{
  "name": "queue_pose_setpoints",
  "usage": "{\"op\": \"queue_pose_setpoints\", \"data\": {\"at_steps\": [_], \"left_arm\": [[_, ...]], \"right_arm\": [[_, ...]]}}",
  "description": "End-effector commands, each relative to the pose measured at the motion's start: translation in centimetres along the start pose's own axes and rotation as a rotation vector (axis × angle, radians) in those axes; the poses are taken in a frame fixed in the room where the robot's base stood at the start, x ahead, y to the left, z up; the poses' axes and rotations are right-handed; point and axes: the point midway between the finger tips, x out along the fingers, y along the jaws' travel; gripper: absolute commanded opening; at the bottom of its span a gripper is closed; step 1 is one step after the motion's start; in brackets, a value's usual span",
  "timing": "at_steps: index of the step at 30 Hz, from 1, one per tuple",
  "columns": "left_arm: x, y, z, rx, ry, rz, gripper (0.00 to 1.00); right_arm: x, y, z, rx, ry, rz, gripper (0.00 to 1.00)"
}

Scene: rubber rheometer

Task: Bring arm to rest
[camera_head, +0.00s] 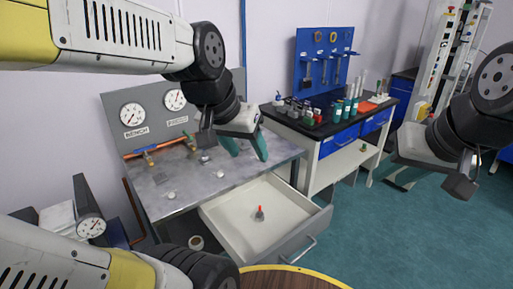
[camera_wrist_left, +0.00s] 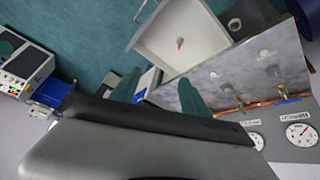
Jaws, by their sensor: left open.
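My left gripper (camera_head: 248,154) hangs over the grey metal bench (camera_head: 182,193), near its back right part. Its two teal fingers are apart with nothing between them. The fingers also show in the left wrist view (camera_wrist_left: 158,95), spread and empty. My right gripper (camera_head: 425,148) is at the right of the head view, in the air before the tall white machine.
An open drawer (camera_head: 222,208) juts from the bench, with a small red-topped item (camera_head: 260,213) inside. A gauge panel (camera_head: 113,106) stands behind the bench. A black-topped workbench (camera_head: 325,128) holds bottles and tools. Green floor (camera_head: 390,235) is clear at right.

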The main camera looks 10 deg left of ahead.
Motion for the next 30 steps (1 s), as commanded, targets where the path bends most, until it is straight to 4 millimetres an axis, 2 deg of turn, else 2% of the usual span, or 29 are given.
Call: {"op": "queue_pose_setpoints", "data": {"at_steps": [3, 7, 30], "left_arm": [[-1.3, 0.7, 1.5, -0.067, 0.039, 0.013, 0.54], [-1.7, 0.9, 2.1, -0.099, 0.053, 0.02, 0.54], [-1.8, 0.9, 2.0, -0.1, 0.054, 0.02, 0.54]], "right_arm": [[0.0, 0.0, 0.0, 0.0, 0.0, 0.0, 0.33], [0.0, 0.0, 0.0, 0.0, 0.0, 0.0, 0.33], [0.0, 0.0, 0.0, 0.0, 0.0, 0.0, 0.33]]}}
